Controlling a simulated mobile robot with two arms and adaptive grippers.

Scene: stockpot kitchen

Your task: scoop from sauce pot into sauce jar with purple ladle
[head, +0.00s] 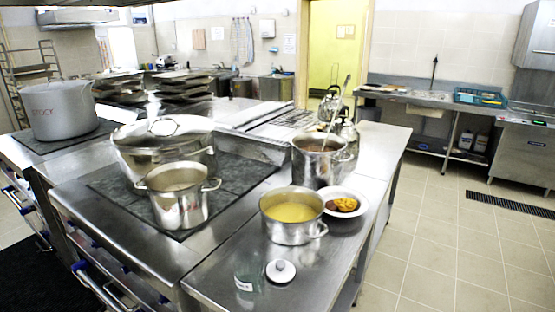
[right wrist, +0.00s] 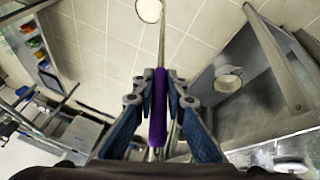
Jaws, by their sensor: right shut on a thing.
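A steel pot of yellow liquid (head: 291,214) stands on the counter in the head view. Behind it, a taller steel pot of brown contents (head: 318,160) has a long-handled utensil standing in it. I cannot tell which is the sauce pot. A small clear jar (head: 246,278) with a label too small to read stands near the counter's front edge, its top seemingly uncovered. In the right wrist view, my right gripper (right wrist: 158,88) is shut on the purple handle of the ladle (right wrist: 158,120); its pale bowl shows at the top. My left gripper is not in view.
A white lid with a knob (head: 281,271) lies beside the jar. A plate of food (head: 344,202) sits right of the yellow-filled pot. More steel pots (head: 179,194) stand on the dark hob to the left. Tiled floor right of the counter is open.

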